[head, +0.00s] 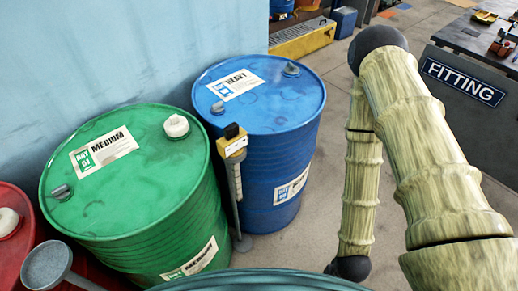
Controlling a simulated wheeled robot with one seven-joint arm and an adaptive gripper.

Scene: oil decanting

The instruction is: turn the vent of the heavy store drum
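The heavy store drum (255,120) is blue and stands upright near the wall, with a "HEAVY" label on its lid. One small grey fitting (292,69) sits at the far right of the lid. Another grey fitting (217,107) sits at the near left. I cannot tell from this view which is the vent or how it is turned. My bamboo-like arm rises at the right and bends down to a black joint near the floor, right of the drum. My gripper is not in view.
A green "MEDIUM" drum (130,205) stands left of the blue one, with a red drum (12,225) beyond. A yellow-headed post (232,143) stands between green and blue. A grey funnel (46,264) is lower left. A "FITTING" bench (470,120) is right.

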